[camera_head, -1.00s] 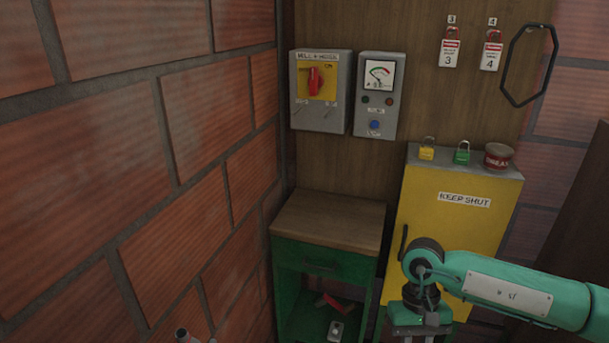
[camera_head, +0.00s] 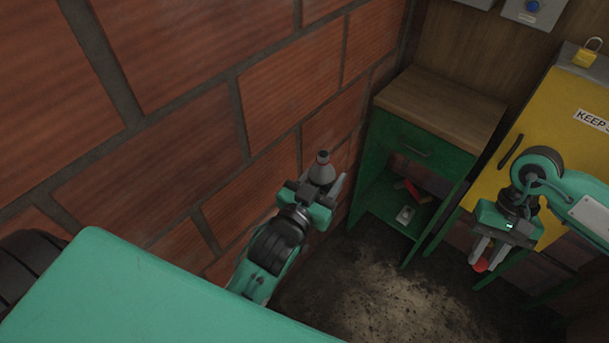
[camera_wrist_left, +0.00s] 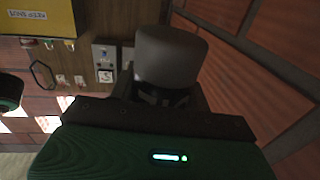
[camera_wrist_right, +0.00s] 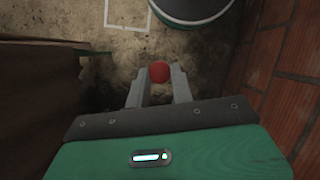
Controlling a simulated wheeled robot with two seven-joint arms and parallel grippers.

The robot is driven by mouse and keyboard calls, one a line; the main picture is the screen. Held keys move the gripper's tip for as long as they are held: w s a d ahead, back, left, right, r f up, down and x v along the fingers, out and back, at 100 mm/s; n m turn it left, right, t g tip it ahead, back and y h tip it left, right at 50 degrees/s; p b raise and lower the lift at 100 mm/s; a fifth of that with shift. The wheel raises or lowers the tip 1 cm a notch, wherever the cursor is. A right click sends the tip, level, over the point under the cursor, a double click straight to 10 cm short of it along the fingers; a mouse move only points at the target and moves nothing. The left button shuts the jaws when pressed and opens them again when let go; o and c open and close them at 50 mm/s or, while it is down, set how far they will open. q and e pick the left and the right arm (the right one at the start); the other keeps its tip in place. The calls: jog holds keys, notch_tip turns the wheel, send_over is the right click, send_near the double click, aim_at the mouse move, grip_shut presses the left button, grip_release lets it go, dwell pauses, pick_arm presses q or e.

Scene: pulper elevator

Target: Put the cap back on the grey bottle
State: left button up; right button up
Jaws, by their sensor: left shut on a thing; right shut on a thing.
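My left gripper (camera_head: 318,190) is shut on the grey bottle (camera_head: 321,169), which stands out beyond the fingers with its dark narrow neck upward, close to the brick wall. The left wrist view shows the bottle's broad grey end (camera_wrist_left: 170,57) between the fingers. My right gripper (camera_head: 483,258) points down at the right, in front of the yellow cabinet. It is shut on a red cap (camera_head: 481,266). The cap also shows as a red round thing between the fingertips in the right wrist view (camera_wrist_right: 159,71). The two grippers are well apart.
A green stand with a wooden top (camera_head: 440,105) is behind, between the grippers; its shelf holds a red thing and a small grey thing. The yellow cabinet (camera_head: 540,150) is at the right. The brick wall (camera_head: 200,110) runs along the left. Bare dirty floor lies between the arms.

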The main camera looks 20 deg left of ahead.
pick_arm(q)
jog(key=w+d+r+m+h, duration=0.1)
jog(key=w+d+r+h, duration=0.1)
jog(key=d, duration=0.6)
jog(key=shift+w+r+m+g+h, duration=0.3)
jog(key=shift+w+r, duration=0.2)
jog(key=shift+w, duration=0.35)
pick_arm(e)
jog(key=w+a+r+m+t+y, duration=0.1)
jog(key=w+a+r+m+y, duration=0.1)
jog(key=a+r+m, duration=0.5)
jog(key=w+a+r+m+t+y, duration=0.2)
jog(key=w+a+r+m, duration=0.2)
jog(key=a+r, duration=1.3)
jog(key=a+m, duration=0.2)
jog(key=m, duration=0.1)
jog(key=shift+a+r, duration=0.2)
jog(key=shift+a, duration=0.05)
jog(key=shift+f, duration=2)
jog(key=shift+f, duration=0.9)
jog(key=shift+f, duration=0.55)
